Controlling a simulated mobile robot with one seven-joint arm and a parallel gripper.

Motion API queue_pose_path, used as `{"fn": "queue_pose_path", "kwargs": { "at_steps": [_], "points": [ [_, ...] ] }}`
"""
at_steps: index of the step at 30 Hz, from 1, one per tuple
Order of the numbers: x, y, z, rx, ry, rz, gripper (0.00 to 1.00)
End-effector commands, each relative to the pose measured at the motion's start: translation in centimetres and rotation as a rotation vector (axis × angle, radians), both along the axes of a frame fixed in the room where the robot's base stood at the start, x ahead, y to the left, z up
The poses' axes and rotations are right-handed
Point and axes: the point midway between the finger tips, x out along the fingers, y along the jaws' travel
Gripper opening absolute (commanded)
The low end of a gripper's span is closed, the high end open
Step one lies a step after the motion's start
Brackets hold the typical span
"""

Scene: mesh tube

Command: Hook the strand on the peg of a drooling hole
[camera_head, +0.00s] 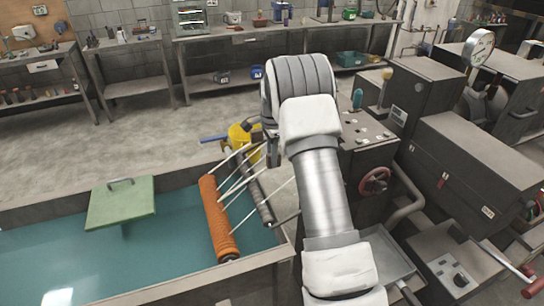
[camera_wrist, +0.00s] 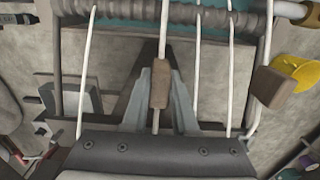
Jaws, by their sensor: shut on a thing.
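White strands (camera_head: 240,180) run over the orange roller (camera_head: 217,220) and past the dark ribbed roller (camera_head: 258,195), towards my wrist. In the wrist view, several strands (camera_wrist: 197,75) run from the ribbed roller (camera_wrist: 130,14) at the top. My gripper (camera_wrist: 160,88) is shut on the middle strand (camera_wrist: 163,35). The strand passes behind a brown block at the fingertips and comes out below it. A second brown block (camera_wrist: 272,86) sits to the right, beside another strand. In the head view my arm hides most of the gripper. I cannot make out a peg or hole.
The water bath (camera_head: 50,280) with a green lid (camera_head: 121,203) lies to the left. A yellow container (camera_head: 243,138) stands behind the rollers and shows in the wrist view (camera_wrist: 296,70). A machine (camera_head: 480,165) with a red handwheel (camera_head: 375,181) fills the right. Workbenches line the back.

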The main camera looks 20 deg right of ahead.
Motion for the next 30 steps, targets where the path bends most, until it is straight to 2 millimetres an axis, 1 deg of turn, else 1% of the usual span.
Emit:
{"fn": "queue_pose_path", "kwargs": {
  "at_steps": [12, 13, 18, 26, 30],
  "points": [
    [-0.01, 0.01, -0.55, 0.000, 0.000, 0.000, 0.00],
    [0.00, 0.01, -0.49, 0.000, 0.000, 0.000, 0.32],
    [0.00, 0.00, -0.48, 0.000, 0.000, 0.000, 0.61],
    [0.00, -0.01, -0.46, 0.000, 0.000, 0.000, 0.61],
    [0.06, -0.01, 0.27, 0.000, -0.002, 0.000, 0.61]
  ]
}}
